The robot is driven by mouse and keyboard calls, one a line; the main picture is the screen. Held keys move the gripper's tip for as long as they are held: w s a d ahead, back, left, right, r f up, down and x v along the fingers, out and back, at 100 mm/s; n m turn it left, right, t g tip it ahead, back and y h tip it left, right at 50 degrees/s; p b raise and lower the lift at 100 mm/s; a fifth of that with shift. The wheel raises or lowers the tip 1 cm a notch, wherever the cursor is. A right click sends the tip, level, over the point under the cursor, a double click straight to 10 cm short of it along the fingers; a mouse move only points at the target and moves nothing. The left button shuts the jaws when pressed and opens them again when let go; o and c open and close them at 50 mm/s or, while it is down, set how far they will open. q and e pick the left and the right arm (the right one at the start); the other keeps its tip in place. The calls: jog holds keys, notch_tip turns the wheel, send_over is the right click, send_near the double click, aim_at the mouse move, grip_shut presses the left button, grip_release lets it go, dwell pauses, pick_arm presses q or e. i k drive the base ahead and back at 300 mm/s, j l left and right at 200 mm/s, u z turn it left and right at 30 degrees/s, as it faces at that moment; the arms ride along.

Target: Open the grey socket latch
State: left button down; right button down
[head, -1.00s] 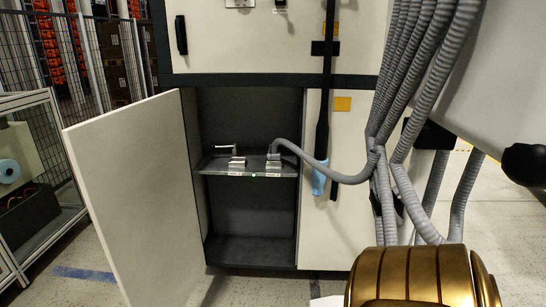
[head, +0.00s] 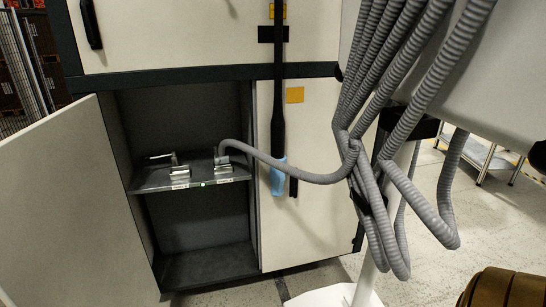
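Two grey metal sockets sit on the shelf (head: 155,188) inside the open cabinet. The left socket (head: 179,172) has a lever-like latch part (head: 162,156) beside it, standing out to the left. The right socket (head: 222,168) has a grey corrugated hose (head: 300,175) plugged into it from above. The exact position of each latch is too small to tell. A green light (head: 203,184) glows on the shelf's front edge between the sockets. Neither of my grippers is in view.
The cabinet door (head: 70,190) stands open at the left. A bundle of grey hoses (head: 385,120) hangs at the right. A black pole with a light-blue end (head: 278,180) hangs on the front panel. A white stand foot (head: 340,295) is on the floor. A cart (head: 485,155) stands behind.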

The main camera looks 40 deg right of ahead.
aim_at(217, 160)
jog(key=i+z, duration=0.2)
jog(key=z, duration=0.25)
jog(key=i+z, duration=0.2)
jog(key=z, duration=0.25)
jog(key=i+z, duration=0.2)
jog(key=z, duration=0.25)
jog(key=i+j+z, duration=0.2)
jog(key=z, duration=0.25)
jog(key=i+j+z, duration=0.15)
jog(key=z, duration=0.3)
jog(key=i+j+z, duration=0.25)
jog(key=k+j, duration=0.05)
jog(key=k, duration=0.05)
